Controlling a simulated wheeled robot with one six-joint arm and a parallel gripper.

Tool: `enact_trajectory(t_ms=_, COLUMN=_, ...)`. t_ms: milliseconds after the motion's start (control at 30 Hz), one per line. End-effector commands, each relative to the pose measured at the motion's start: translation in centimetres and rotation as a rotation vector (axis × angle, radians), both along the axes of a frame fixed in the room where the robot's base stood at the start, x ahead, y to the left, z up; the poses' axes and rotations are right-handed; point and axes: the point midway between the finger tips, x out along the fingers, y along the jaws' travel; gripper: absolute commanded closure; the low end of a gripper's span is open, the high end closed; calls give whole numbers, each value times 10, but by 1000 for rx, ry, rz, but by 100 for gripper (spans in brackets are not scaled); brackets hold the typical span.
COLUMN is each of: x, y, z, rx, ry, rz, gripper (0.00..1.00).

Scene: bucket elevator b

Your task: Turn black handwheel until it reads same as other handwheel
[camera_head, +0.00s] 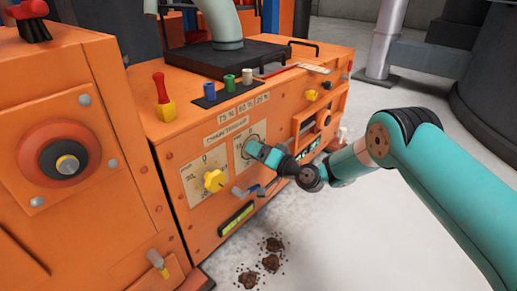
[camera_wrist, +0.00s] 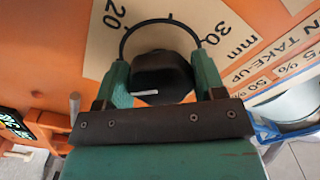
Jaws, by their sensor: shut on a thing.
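The black handwheel (camera_wrist: 162,72) sits between the two green fingers of my gripper (camera_wrist: 161,64), which are shut on its sides. A short white mark shows on the handwheel, near its edge closest to the gripper's palm. A dark scale arc with "20" and "30" and "mm" runs around it on a cream plate (camera_wrist: 108,40); the exact reading cannot be told. In the head view my gripper (camera_head: 262,152) covers most of the black handwheel. The other handwheel, yellow (camera_head: 214,180), is on a cream dial plate just left of it; its reading is too small to tell.
Both dials are on the front of an orange cabinet (camera_head: 290,115). A small lever (camera_head: 240,192) and a green display (camera_head: 236,218) lie below. A red-and-yellow handle (camera_head: 162,97) stands on top. Brown clumps (camera_head: 270,262) lie on the grey floor.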

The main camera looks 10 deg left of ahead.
Motion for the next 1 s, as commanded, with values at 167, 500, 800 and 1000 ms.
enact_trajectory(t_ms=167, x=-2, y=0, z=0, rx=55, ry=84, rz=4, gripper=60)
enact_trajectory(t_ms=500, x=-2, y=0, z=-1, rx=104, ry=153, rz=2, gripper=60)
enact_trajectory(t_ms=800, x=-2, y=-1, z=-2, rx=107, ry=159, rz=2, gripper=60)
enact_trajectory(t_ms=1000, x=-2, y=-1, z=-2, rx=105, ry=157, rz=2, gripper=18)
